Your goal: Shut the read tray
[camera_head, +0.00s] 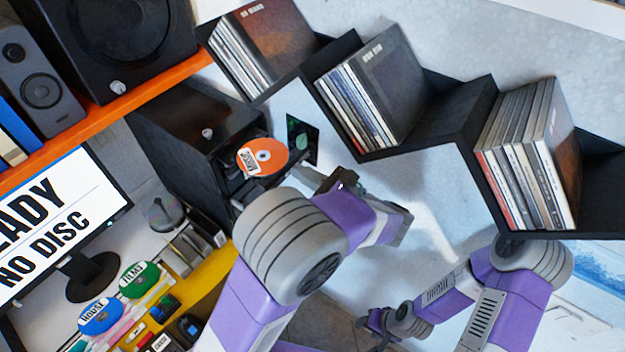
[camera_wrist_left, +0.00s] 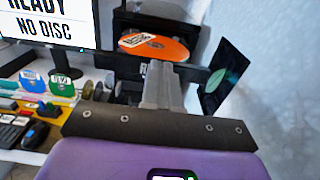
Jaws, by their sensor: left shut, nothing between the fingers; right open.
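The read tray (camera_wrist_left: 122,62) sticks out from the front of a black disc unit (camera_head: 195,125), which also shows in the left wrist view (camera_wrist_left: 165,18). An orange disc (camera_head: 265,156) with a white label lies on the tray; it shows in the left wrist view (camera_wrist_left: 152,46) too. My left gripper (camera_wrist_left: 160,72) is shut and empty, with its fingertips close in front of the tray. I cannot tell whether they touch it. In the head view the left gripper (camera_head: 322,181) is partly hidden by its own wrist. My right gripper (camera_head: 378,322) is open, low and far from the tray.
A dark panel (camera_head: 300,139) with a greenish round shape stands right beside the tray. A monitor (camera_head: 50,228) reading NO DISC and a yellow rack (camera_head: 190,292) with labelled discs are at left. Zigzag black shelves (camera_head: 445,95) hold disc sleeves on the wall.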

